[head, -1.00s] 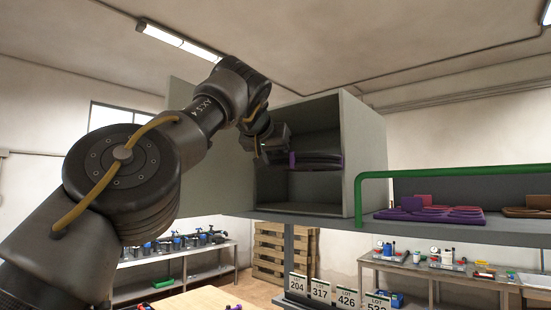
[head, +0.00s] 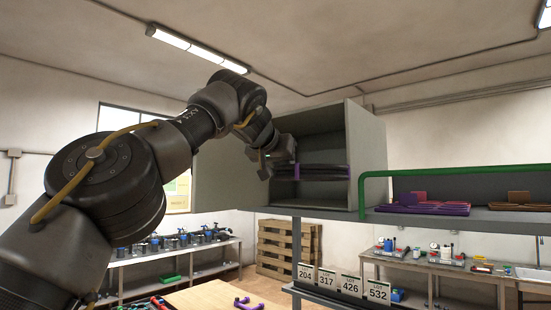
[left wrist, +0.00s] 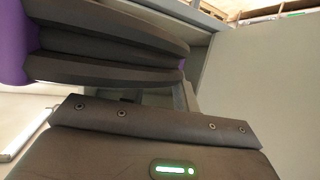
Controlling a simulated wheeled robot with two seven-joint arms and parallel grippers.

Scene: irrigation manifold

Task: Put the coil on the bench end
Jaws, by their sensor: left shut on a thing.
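The coil (head: 333,172) is a dark stack of flat rings with a purple clip, inside the open grey cubby (head: 355,150) in the head view. It also shows close up in the left wrist view (left wrist: 110,50), with purple at its left end. My left gripper (head: 286,165) reaches in at the cubby's left side and is shut on the coil by its purple part; the fingertips are mostly hidden. I cannot tell whether the coil touches a shelf beneath it. A wooden-topped bench (head: 195,299) shows at the bottom, with a purple piece (head: 248,303) on it. My right gripper is not in view.
A green rail (head: 450,171) runs along the shelf right of the cubby, with purple and brown flat pieces behind it. Lot number cards (head: 340,283) stand below. Pallets (head: 286,247) and side benches with tools stand at the back.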

